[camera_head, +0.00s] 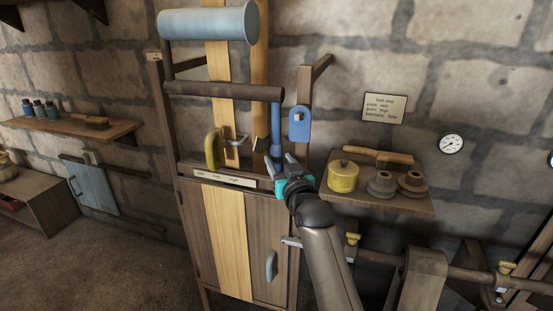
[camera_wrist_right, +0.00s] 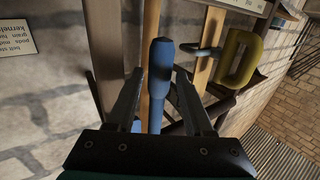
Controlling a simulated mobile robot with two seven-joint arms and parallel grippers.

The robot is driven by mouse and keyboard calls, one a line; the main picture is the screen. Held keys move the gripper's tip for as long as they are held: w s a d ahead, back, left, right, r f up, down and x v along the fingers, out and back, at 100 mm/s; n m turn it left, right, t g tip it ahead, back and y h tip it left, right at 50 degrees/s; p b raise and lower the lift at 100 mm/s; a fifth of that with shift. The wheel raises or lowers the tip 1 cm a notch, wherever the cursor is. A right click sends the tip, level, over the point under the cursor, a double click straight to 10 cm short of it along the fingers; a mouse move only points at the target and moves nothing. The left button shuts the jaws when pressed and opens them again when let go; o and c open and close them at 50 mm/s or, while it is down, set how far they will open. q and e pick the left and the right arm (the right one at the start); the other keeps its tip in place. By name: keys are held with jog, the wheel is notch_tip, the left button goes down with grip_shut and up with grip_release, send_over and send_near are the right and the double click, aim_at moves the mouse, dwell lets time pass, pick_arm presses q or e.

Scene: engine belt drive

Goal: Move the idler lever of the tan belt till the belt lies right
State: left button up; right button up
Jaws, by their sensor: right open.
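The tan belt (camera_head: 227,230) runs down the front of the wooden cabinet, with pale strands rising behind it past the dark roller. A lever with a blue handle (camera_head: 276,128) stands upright just right of the strands. A yellow looped handle (camera_head: 212,149) sits left of it. My right gripper (camera_head: 281,164) is open at the lower end of the blue handle. In the right wrist view the blue handle (camera_wrist_right: 162,68) shows between the two spread fingers, and the yellow handle (camera_wrist_right: 238,60) is to its right. Contact cannot be told. My left gripper is not in view.
A pale blue drum (camera_head: 208,22) and a dark roller (camera_head: 222,91) span the frame above. A blue plate (camera_head: 299,124) hangs on the post right of the lever. A shelf (camera_head: 385,200) with a yellow pot (camera_head: 343,177) is close right of my gripper.

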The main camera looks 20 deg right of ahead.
aim_at(278, 159)
jog(key=shift+w+b, duration=0.3)
jog(key=shift+w, duration=1.3)
jog(key=shift+c, duration=0.4)
grip_shut()
